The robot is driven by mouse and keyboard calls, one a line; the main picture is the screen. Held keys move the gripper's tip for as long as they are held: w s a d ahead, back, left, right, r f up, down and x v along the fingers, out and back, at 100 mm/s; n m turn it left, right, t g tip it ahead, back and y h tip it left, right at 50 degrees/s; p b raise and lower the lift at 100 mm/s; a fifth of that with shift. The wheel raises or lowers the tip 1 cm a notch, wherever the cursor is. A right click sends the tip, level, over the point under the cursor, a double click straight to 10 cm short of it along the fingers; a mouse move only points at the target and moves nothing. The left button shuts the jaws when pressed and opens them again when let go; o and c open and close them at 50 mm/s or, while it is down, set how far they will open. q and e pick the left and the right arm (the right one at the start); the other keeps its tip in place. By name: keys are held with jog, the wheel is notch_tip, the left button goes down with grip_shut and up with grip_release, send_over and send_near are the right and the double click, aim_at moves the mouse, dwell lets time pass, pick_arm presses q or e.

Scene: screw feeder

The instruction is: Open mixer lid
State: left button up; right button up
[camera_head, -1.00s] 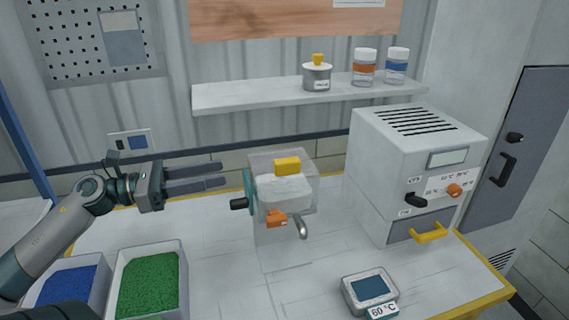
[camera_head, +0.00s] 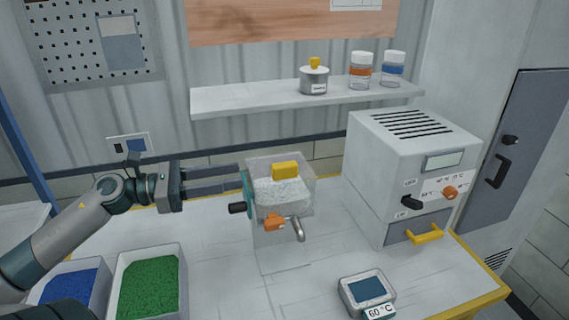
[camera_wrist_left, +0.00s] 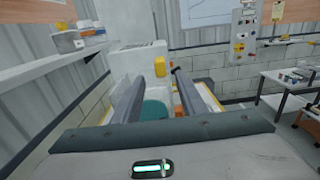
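The mixer (camera_head: 283,220) stands on the table with a clear box on top holding white grains. A yellow lid handle (camera_head: 285,170) sits on its top; it also shows in the left wrist view (camera_wrist_left: 160,66). An orange part (camera_head: 274,222), a metal spout and a teal disc with a black knob are on its body. My left gripper (camera_head: 241,179) is open and empty, its fingers pointing right, close to the box's left side; whether they touch it is unclear. In the left wrist view, the two fingers (camera_wrist_left: 178,80) are apart, with the handle seen between them. My right gripper is not in view.
A white machine (camera_head: 415,175) with a yellow drawer handle stands to the right. A display (camera_head: 367,290) reading 60 °C lies in front. Bins of blue (camera_head: 72,288) and green (camera_head: 150,285) pellets stand at front left. A shelf (camera_head: 240,101) with jars hangs above.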

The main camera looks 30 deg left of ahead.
aim_at(285, 164)
pick_arm(q)
jog(key=p+x, duration=0.3)
jog(key=x, duration=0.6)
jog(key=shift+r+p, duration=0.2)
jog(key=shift+p, duration=0.1)
jog(key=shift+p+x, duration=0.8)
jog(key=shift+x, duration=0.75)
jog(key=shift+w+d+f+p, duration=0.2)
jog(key=shift+w+d+p, duration=0.1)
jog(key=shift+w+d, duration=0.15)
grip_shut()
